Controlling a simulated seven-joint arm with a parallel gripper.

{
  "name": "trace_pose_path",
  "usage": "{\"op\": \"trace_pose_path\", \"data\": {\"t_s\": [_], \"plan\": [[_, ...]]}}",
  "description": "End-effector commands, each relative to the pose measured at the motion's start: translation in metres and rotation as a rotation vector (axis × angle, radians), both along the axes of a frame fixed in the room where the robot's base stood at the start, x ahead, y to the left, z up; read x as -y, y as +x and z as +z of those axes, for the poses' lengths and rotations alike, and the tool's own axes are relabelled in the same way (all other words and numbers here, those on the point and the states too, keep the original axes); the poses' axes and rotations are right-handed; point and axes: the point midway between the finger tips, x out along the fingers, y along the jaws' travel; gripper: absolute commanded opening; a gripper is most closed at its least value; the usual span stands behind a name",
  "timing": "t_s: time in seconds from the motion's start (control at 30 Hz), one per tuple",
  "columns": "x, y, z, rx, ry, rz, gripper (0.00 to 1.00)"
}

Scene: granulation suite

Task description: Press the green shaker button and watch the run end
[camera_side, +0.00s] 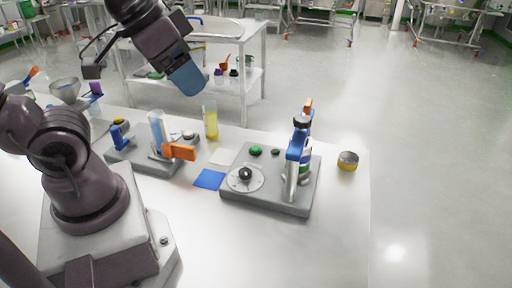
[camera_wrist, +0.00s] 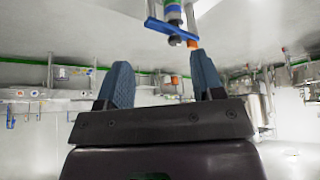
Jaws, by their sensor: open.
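The shaker is most likely the grey-based machine (camera_side: 265,203) at the right of the bench in the side view. On its top are a green button (camera_side: 256,149), a smaller dark green knob or lamp (camera_side: 275,152) and a round dial plate with a black knob (camera_side: 245,175). A blue clamp with an orange tip (camera_side: 298,150) stands on its right side around a banded bottle or column. My gripper (camera_side: 188,82) is high above the back of the bench, left of the machine and well clear of the button. In the wrist view its blue fingers (camera_wrist: 163,85) are apart with nothing between them.
A second grey-based device (camera_side: 150,163) with a clear cylinder and an orange handle (camera_side: 179,152) stands left. A yellow-filled cylinder (camera_side: 211,122), a blue square (camera_side: 209,179) and a yellow-banded round container (camera_side: 348,161) are nearby. The bench front (camera_side: 290,250) is clear.

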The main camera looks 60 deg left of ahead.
Motion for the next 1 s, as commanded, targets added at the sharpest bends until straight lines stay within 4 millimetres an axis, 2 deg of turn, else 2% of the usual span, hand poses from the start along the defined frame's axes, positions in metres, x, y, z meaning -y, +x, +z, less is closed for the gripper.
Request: {"op": "trace_pose_path", "data": {"t_s": [0.1,0.37,1.0], "plan": [[0.0,0.0,0.0,0.0,0.0,0.0,0.59],[0.0,0.0,0.0,0.0,0.0,0.0,0.0],[0.0,0.0,0.0,0.0,0.0,0.0,0.0]]}}
